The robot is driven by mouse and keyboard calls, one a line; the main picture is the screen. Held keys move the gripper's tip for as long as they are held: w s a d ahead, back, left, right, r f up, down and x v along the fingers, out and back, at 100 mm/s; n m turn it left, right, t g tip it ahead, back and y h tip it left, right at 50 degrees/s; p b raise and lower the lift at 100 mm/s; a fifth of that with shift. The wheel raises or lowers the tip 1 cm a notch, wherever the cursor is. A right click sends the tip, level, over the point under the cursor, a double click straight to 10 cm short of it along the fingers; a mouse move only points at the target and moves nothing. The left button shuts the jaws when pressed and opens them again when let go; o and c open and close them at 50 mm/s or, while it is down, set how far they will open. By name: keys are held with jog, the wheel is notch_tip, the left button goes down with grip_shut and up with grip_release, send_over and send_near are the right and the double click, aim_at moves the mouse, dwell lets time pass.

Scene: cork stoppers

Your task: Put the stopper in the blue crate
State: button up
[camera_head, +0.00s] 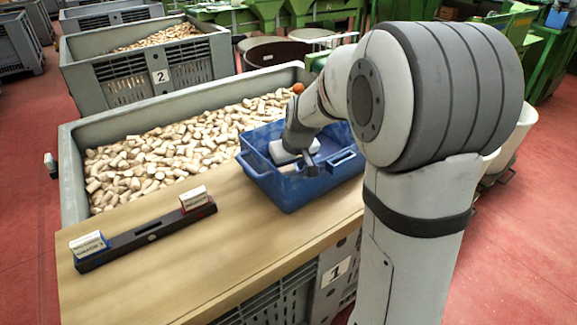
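The blue crate (290,194) stands on the wooden tabletop, against the edge of a grey bin. Many pale cork stoppers (150,160) lie heaped in that bin, behind and left of the crate. No single stopper stands apart on the table. My gripper (308,164) is at the end of my arm, pointing down over or inside the crate's left half.
A dark bar (148,233) lies on the wooden table (220,255), with a blue-and-white block (88,244) and a red-and-white block (194,198) at its ends. The table's front is clear. A second grey bin (128,86) of stoppers stands behind.

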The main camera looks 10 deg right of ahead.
jog(key=shift+s+r, duration=0.1)
jog(key=shift+r, duration=0.35)
jog(key=p+v, duration=0.2)
jog(key=v, duration=0.9)
jog(key=shift+r, duration=0.2)
jog(key=shift+s, duration=0.1)
